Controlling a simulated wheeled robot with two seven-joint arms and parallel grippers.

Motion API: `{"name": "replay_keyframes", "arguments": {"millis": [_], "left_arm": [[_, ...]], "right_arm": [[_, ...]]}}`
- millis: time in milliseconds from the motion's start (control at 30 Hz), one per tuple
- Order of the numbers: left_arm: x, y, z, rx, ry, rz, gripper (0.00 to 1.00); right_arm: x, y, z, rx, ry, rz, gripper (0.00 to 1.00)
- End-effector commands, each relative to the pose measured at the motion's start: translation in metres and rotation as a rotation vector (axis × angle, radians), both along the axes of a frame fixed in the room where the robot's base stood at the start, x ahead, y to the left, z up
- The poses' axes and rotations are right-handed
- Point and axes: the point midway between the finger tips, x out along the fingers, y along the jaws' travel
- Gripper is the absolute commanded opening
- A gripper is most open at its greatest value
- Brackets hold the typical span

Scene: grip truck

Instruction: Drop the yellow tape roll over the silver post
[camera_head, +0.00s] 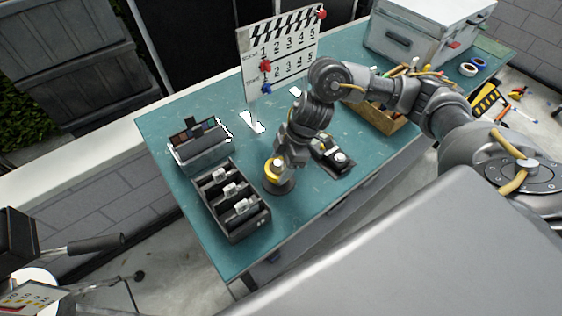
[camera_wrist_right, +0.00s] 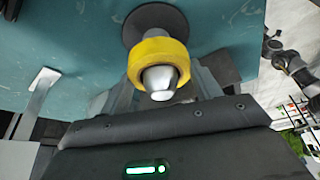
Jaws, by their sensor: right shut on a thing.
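The yellow tape roll (camera_head: 269,174) is near the front edge of the teal table. In the right wrist view the yellow tape roll (camera_wrist_right: 154,51) is around the silver post (camera_wrist_right: 159,80), whose rounded tip sticks out through the hole. The post's dark round base (camera_head: 280,187) stands on the table. My right gripper (camera_head: 277,166) reaches down from above and is shut on the roll; in the right wrist view its fingers (camera_wrist_right: 162,80) are on both sides of it. The head view hides much of the post behind the gripper. My left gripper is not in view.
A black compartment box (camera_head: 250,222) stands close to the left of the post. A grey bin (camera_head: 204,155) is behind it. A black device (camera_head: 333,157) lies to the right. A clapperboard (camera_head: 283,45), wooden tray (camera_head: 386,120) and large grey case (camera_head: 405,42) are further back.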

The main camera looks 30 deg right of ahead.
Motion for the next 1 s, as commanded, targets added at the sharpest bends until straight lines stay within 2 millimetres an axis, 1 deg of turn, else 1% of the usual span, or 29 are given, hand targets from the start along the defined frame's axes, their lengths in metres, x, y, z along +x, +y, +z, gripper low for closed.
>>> {"name": "replay_keyframes", "arguments": {"millis": [1000], "left_arm": [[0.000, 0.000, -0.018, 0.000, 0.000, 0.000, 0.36]], "right_arm": [[0.000, 0.000, -0.031, 0.001, 0.000, 0.000, 0.40]]}}
